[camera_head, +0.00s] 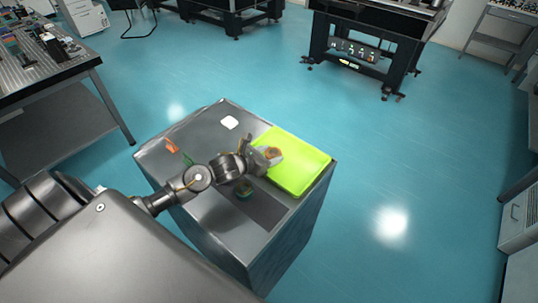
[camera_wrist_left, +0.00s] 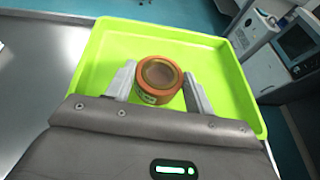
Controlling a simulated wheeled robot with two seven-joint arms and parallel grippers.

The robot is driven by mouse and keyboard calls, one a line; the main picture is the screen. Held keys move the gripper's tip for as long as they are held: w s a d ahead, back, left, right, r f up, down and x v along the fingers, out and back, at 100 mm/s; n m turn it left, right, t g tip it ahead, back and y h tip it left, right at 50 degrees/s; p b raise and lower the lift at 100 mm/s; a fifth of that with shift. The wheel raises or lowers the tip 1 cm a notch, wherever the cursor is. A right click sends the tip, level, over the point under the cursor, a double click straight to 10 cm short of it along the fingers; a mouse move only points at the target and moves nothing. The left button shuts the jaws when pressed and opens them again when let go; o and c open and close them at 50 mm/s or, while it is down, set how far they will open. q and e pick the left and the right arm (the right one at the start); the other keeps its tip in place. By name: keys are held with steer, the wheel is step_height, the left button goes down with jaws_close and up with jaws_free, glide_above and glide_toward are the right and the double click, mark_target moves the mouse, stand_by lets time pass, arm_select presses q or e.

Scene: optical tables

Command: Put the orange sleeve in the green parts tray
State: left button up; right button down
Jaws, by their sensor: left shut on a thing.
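The orange sleeve (camera_wrist_left: 158,80) is a short ring, held between the two fingers of my left gripper (camera_wrist_left: 160,85). In the head view the sleeve (camera_head: 274,154) shows at the tip of the left gripper (camera_head: 268,155). The green parts tray (camera_head: 304,169) lies on the right part of the metal cabinet top. It also fills the background of the left wrist view (camera_wrist_left: 225,105), with the sleeve over its floor. I cannot tell whether the sleeve touches the tray floor. My right gripper is not in view.
The metal cabinet top (camera_head: 205,130) also holds a white piece (camera_head: 229,122), an orange piece (camera_head: 171,146), a small green piece (camera_head: 188,159) and a dark round thing (camera_head: 243,191). An optical table (camera_head: 50,62) stands at the left. The blue floor is open to the right.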

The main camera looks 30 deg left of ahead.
arm_select(q)
steer(key=shift+f, duration=0.6)
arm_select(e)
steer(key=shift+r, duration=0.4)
arm_select(q)
steer(key=shift+f, duration=0.25)
steer(key=o, duration=1.1)
steer(key=shift+c, duration=0.2)
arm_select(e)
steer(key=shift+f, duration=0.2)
arm_select(q)
steer(key=shift+r, duration=0.1)
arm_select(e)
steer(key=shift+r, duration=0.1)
